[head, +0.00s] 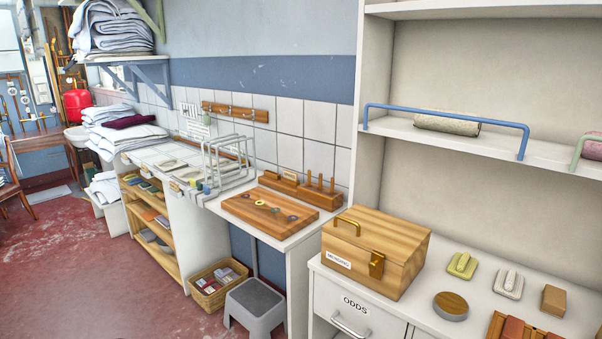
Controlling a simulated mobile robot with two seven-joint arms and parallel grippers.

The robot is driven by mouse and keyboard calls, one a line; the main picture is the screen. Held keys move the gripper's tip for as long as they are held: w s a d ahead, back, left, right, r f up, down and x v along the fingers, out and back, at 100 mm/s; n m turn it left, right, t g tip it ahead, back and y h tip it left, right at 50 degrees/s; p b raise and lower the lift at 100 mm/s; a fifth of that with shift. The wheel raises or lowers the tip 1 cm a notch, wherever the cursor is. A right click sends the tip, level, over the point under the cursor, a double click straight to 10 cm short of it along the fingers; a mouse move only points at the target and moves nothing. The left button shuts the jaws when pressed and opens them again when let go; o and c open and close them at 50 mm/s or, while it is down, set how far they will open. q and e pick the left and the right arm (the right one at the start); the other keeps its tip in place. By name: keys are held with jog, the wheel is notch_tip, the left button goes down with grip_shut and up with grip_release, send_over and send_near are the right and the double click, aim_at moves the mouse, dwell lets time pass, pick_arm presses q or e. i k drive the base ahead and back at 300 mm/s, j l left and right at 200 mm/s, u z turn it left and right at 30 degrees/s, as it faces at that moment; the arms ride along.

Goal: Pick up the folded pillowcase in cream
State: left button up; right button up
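I cannot single out the cream folded pillowcase for certain. Small flat cream pieces (172,163) lie on the long white counter at the middle left, left of a white wire rack; they are too small to identify. Stacks of folded white linen (128,138) stand further left, with a dark maroon folded piece (130,121) among them. Neither of my grippers is in view.
A wooden box (377,262) stands on the near drawer unit marked ODDS. A pegged wooden stand (303,190) and a wooden board (270,215) sit on the counter. A grey step stool (254,305) and a basket (207,293) stand below. The red floor at left is open.

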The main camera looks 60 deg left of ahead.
aim_at(167, 166)
jog(key=u, duration=2.45)
